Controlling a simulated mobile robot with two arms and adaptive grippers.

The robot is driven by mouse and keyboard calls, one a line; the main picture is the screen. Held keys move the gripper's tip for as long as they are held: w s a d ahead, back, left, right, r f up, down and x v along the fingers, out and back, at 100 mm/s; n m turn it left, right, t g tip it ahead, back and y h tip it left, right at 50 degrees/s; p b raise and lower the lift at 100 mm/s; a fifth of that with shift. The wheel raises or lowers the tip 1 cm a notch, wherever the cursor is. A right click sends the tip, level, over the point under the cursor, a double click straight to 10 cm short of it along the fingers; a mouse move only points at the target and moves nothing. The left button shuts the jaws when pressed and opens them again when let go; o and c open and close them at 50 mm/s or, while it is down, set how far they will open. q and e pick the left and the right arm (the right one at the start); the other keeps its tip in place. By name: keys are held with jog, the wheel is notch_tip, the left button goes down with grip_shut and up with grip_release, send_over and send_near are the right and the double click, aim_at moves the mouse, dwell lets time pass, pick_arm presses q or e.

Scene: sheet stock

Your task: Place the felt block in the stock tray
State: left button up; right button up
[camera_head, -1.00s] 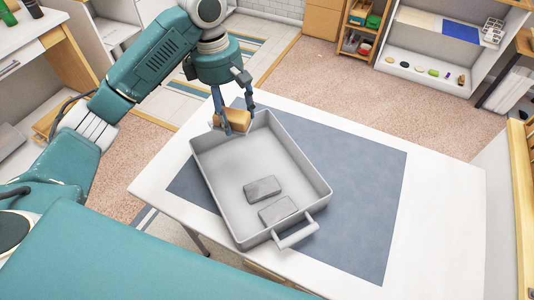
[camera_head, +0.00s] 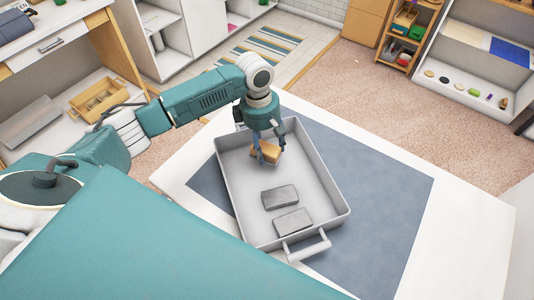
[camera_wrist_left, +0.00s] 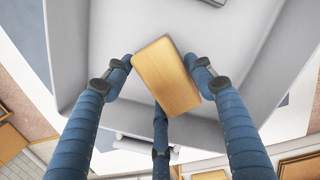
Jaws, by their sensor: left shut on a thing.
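My left gripper (camera_head: 268,149) is shut on a tan block (camera_head: 269,154) with a smooth, wood-like face. The block is tilted between the fingers in the left wrist view (camera_wrist_left: 167,78), with the pale tray floor behind it. The light grey stock tray (camera_head: 241,211) stands on the table, and the block is within its outline, near the far end. I cannot tell whether the block touches the tray floor. Two dark grey blocks, one (camera_head: 280,197) beyond the other (camera_head: 293,222), lie in the tray's near half. My right gripper is not in view.
The tray rests on a blue-grey mat (camera_head: 390,200) on a white table (camera_head: 475,220). The mat is clear to the tray's right. The tray's near handle (camera_head: 308,248) sticks out toward me. Shelves with small items (camera_head: 459,86) stand at the back right.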

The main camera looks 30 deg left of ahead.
aim_at(262, 143)
pick_arm(q)
notch_tip(262, 143, down, 4)
jog(key=shift+r, duration=0.25)
jog(key=shift+f, duration=0.5)
jog(key=o, duration=1.2)
jog(key=shift+f, duration=0.1)
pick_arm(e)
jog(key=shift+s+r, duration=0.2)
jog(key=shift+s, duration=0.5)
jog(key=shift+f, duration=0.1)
pick_arm(q)
jog(key=r, duration=0.4)
jog(key=a+r, duration=0.1)
jog(key=r, duration=0.7)
jog(key=shift+a+r+b, duration=0.1)
jog(key=shift+a+b, duration=0.1)
jog(key=shift+b, duration=0.2)
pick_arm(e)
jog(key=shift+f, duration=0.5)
